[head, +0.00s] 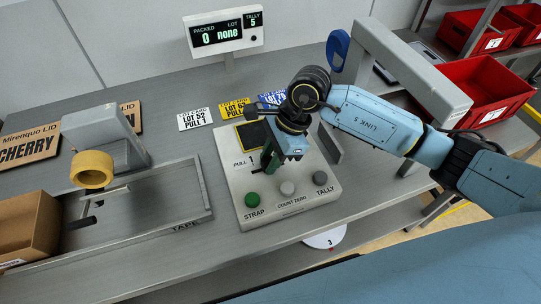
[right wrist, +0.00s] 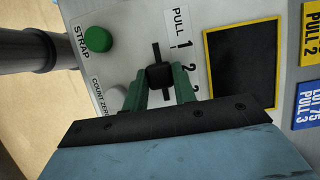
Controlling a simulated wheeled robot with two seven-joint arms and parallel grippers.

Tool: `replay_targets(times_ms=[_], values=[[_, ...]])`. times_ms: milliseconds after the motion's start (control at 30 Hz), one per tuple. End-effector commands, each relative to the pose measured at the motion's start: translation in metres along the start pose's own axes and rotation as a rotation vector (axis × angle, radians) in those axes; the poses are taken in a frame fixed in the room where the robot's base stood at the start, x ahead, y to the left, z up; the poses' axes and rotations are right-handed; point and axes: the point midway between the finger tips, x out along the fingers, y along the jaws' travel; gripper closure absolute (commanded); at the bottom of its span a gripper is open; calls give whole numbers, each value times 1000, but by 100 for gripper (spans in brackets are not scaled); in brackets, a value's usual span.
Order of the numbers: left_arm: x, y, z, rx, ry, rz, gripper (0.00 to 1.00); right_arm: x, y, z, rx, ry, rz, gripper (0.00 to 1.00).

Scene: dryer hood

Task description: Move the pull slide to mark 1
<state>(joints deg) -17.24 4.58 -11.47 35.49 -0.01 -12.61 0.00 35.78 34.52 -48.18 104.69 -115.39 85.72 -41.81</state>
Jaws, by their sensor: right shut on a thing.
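The pull slide is a small black knob (right wrist: 160,77) in a narrow slot on the light grey control box (head: 238,196). My right gripper (right wrist: 160,86) has its green fingers on both sides of the knob and is shut on it. In the right wrist view the knob is beside mark 2 (right wrist: 193,67), with mark 1 (right wrist: 188,43) further along the slot towards the PULL label (right wrist: 180,20). In the head view my right gripper (head: 269,160) hides the knob and most of the scale. My left gripper is not in view.
Green STRAP (head: 252,200), COUNT ZERO (head: 287,188) and TALLY (head: 320,178) buttons line the box's front. A dark, yellow-edged panel (right wrist: 240,65) lies beside the scale. Lot cards (head: 195,119) lie behind the box. A tape stand (head: 105,135) is left; the display (head: 222,33) reads 0, none, tally 5.

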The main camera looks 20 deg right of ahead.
Motion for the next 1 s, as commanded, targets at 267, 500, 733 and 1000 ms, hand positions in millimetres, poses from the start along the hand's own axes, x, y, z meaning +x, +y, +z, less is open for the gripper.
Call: replay_targets(times_ms=[267, 500, 733, 1000], values=[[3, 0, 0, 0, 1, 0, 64, 2, -1, 6, -1, -2, -2, 100], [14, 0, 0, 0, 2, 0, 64, 14, 0, 33, -3, -3, -1, 100], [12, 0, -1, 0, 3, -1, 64, 13, 0, 34, -2, -6, -1, 100], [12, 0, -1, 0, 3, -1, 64, 13, 0, 32, -1, -3, 0, 51]])
